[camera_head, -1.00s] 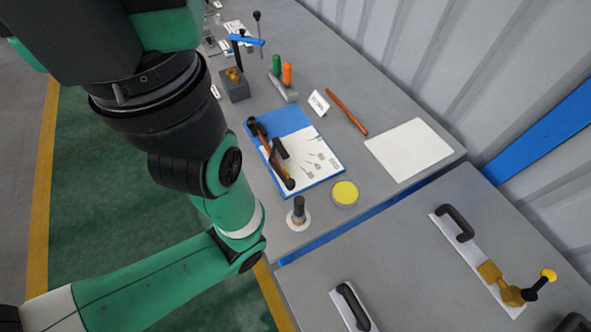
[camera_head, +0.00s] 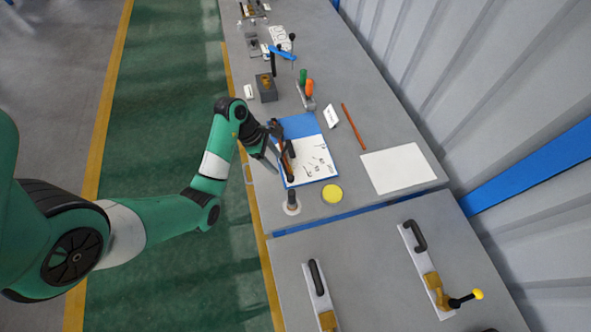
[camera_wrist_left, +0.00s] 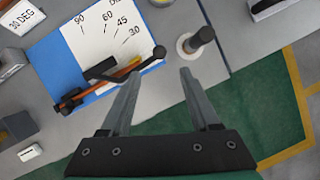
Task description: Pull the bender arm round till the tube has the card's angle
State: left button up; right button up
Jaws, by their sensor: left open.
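The bender lies on a blue board with a white angle plate (camera_head: 313,158), marked 90, 60, 45 and 30 in the left wrist view (camera_wrist_left: 107,27). An orange-brown tube (camera_wrist_left: 75,99) and dark bender arms lie along the board's near edge; a black knob (camera_wrist_left: 159,52) ends one arm. I cannot tell the tube's bend clearly. The card (camera_head: 331,116) stands beyond the board and reads 30 DEG in the left wrist view (camera_wrist_left: 20,15). My left gripper (camera_head: 273,153) is open and empty at the board's left edge; its fingertips (camera_wrist_left: 160,73) point towards the bender arm. My right gripper is out of view.
A black post on a round pale base (camera_head: 291,204) and a yellow disc (camera_head: 332,193) stand nearby. A grey block (camera_head: 267,92) and green and orange handles (camera_head: 306,90) stand farther back. An orange rod (camera_head: 353,127) and white sheet (camera_head: 400,168) lie right.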

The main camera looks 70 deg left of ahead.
aim_at(290, 177)
pick_arm(q)
jog(key=b+x, duration=0.3)
jog(key=x, duration=0.9)
jog(key=shift+w+d, duration=0.1)
jog(key=shift+r, duration=0.1)
jog(key=shift+c, duration=0.3)
grip_shut()
dwell(0.6)
